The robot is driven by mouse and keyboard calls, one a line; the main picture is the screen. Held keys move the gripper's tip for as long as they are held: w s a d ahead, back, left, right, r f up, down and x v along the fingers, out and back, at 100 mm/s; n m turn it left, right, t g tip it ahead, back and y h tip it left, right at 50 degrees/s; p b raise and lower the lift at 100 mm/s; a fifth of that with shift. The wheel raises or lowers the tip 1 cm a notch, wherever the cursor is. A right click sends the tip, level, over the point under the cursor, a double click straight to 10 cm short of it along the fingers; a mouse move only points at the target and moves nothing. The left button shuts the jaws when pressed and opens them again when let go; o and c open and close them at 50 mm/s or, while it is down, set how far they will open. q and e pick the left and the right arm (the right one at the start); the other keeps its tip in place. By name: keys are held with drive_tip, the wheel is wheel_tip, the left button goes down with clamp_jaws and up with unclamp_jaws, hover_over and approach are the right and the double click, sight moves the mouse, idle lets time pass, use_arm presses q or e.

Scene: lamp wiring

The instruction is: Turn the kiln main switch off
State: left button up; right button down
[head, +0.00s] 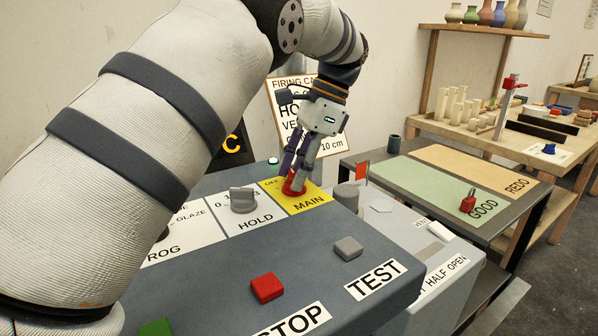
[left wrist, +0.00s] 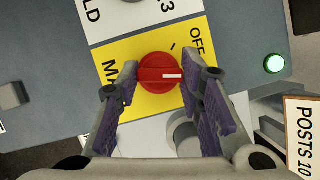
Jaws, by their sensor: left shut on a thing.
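The red round main switch knob (left wrist: 150,76) sits on the yellow MAIN plate (left wrist: 118,58) of the grey control panel. My left gripper (left wrist: 160,82) is shut on the knob, with a finger on each side of it. In the left wrist view the knob's white mark points right, while the OFF label (left wrist: 197,41) and a short black tick lie above and right of the knob. In the head view the left gripper (head: 295,183) reaches down onto the knob and partly hides it. My right gripper is not in view.
The panel also carries a grey HOLD knob (head: 243,200), a red STOP button (head: 267,287) and a grey TEST button (head: 348,247). A green lamp (left wrist: 274,63) is beside the switch. A small red flag (head: 362,172) stands to the right. My left arm covers much of the panel's left side.

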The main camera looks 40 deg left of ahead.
use_arm(q)
drive_tip(key=n+h, duration=0.1)
drive_tip(key=n, duration=0.2)
drive_tip(key=shift+a+f+n+b, duration=0.1)
drive_tip(key=shift+a+n+b, duration=0.05)
drive_tip(key=shift+n+b, duration=0.2)
drive_tip(key=n+h, duration=0.1)
drive_tip(key=n, duration=0.1)
drive_tip(key=shift+n, duration=0.35)
drive_tip(key=n+h, duration=0.1)
drive_tip(key=n, duration=0.1)
drive_tip(key=shift+a+n, duration=0.1)
drive_tip(key=shift+n, duration=0.2)
drive_tip(key=shift+n+h, duration=0.7)
drive_tip(key=shift+n, duration=0.8)
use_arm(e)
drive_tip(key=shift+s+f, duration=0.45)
use_arm(q)
drive_tip(key=o, duration=1.2)
drive_tip(key=shift+c, duration=0.2)
